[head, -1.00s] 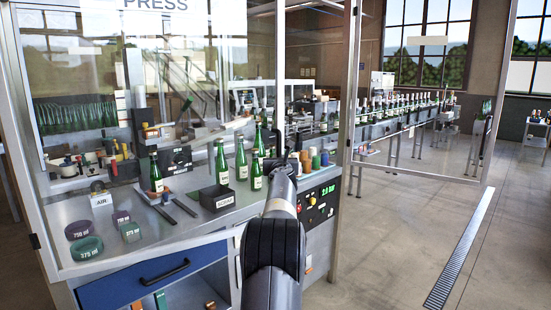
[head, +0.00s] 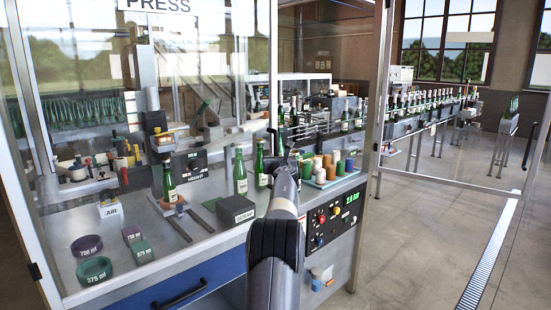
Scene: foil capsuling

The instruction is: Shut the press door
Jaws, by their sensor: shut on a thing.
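A clear, metal-framed door panel (head: 455,105) stands swung open at the right, beside the press enclosure's right post (head: 378,90). I take it for the press door. Another framed clear pane (head: 85,215) covers the left front, with a sign (head: 157,4) reading PRESS behind it. My gripper (head: 282,155) is at the far end of my arm, near the bottles and the lower part of the middle upright (head: 272,60). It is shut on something. My own arm hides most of the jaws, and I cannot make out what they hold.
Green bottles (head: 240,175), a black box (head: 236,209) and coloured rings (head: 94,269) stand on the worktop. A tray of coloured capsules (head: 327,167) and a control panel (head: 334,218) are right of my arm. Floor on the right is open, with a drain (head: 487,260).

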